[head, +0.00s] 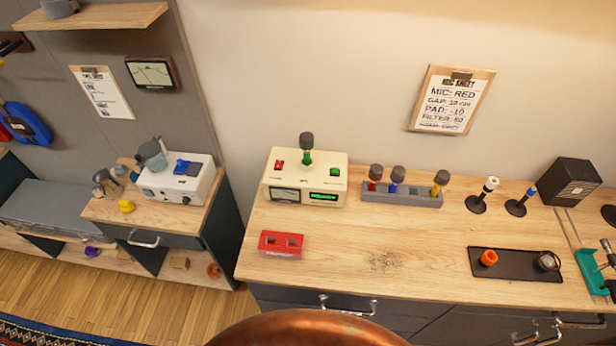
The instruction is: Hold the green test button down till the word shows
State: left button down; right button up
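The cream tester box (257,190) stands on the wooden bench left of the middle. The green test button (335,172) is on the right of its top. A red switch (279,165) is on the left of its top. A green-based piece with a dark cap (307,143) stands upright between them. The front has a meter (284,195) and a small display (324,197) with lit green marks too small to read. Nothing touches the green button. Neither of my grippers is in view.
A red two-hole block (281,244) sits in front of the tester. A grey rack (402,196) with capped pieces is to its right. A dark tray (515,265) lies further right. A rounded copper surface (308,330) fills the bottom middle. The bench centre (340,250) is clear.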

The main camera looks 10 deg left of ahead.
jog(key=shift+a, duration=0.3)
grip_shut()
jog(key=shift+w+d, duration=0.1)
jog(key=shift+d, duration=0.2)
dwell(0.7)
